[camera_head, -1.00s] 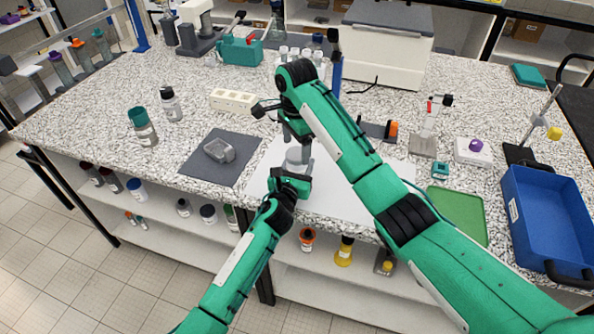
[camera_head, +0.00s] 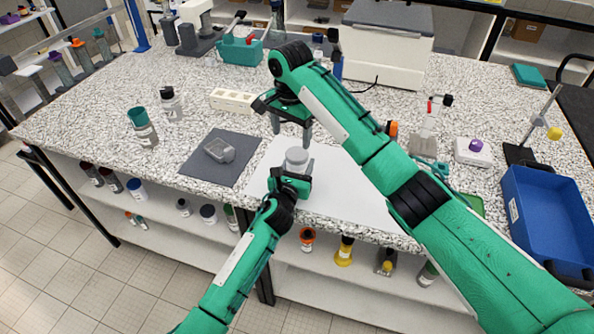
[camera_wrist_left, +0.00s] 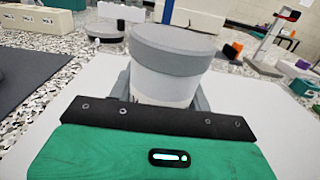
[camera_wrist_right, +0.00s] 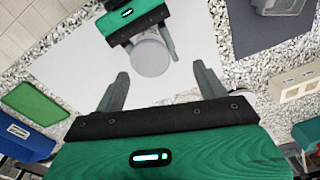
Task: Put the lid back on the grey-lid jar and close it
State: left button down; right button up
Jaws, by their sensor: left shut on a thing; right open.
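The jar (camera_head: 297,168) is a pale white body with a grey lid (camera_head: 297,155) on top; it stands upright over the white sheet. In the left wrist view the grey lid (camera_wrist_left: 176,46) sits level on the white jar body (camera_wrist_left: 165,86), with no clear gap. My left gripper (camera_head: 293,177) is shut around the jar body from the front. My right gripper (camera_head: 291,132) is open and empty, above and behind the jar. In the right wrist view its fingers (camera_wrist_right: 163,82) are apart and clear of the lid (camera_wrist_right: 150,58). Whether the lid is tight cannot be seen.
The white sheet (camera_head: 350,190) around the jar is mostly clear. A grey mat (camera_head: 205,172) with a clear dish (camera_head: 219,150) lies to the left. A power strip (camera_head: 232,100) stands behind. A blue tray (camera_head: 548,215) and a white scale (camera_head: 473,152) are at the right.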

aim_at(297, 153)
jog(key=n, duration=0.2)
jog(key=r+n, duration=0.1)
jog(key=n, duration=0.1)
jog(key=a+n, duration=0.1)
jog(key=shift+w+r+n, duration=0.1)
jog(key=shift+r+n, duration=0.05)
jog(key=shift+n, duration=0.25)
jog(key=n, duration=0.3)
jog(key=shift+a+r, duration=0.15)
jog(key=shift+r, duration=0.05)
jog(key=n, duration=0.4)
jog(key=shift+r, duration=0.15)
jog(key=n, duration=0.6)
jog(key=shift+s+d, duration=0.2)
jog(key=shift+d, duration=0.2)
jog(key=n, duration=0.2)
jog(key=d+n, duration=0.1)
jog(key=n, duration=0.1)
jog(key=d+n, duration=0.1)
jog(key=n, duration=0.2)
jog(key=shift+f, duration=4.1)
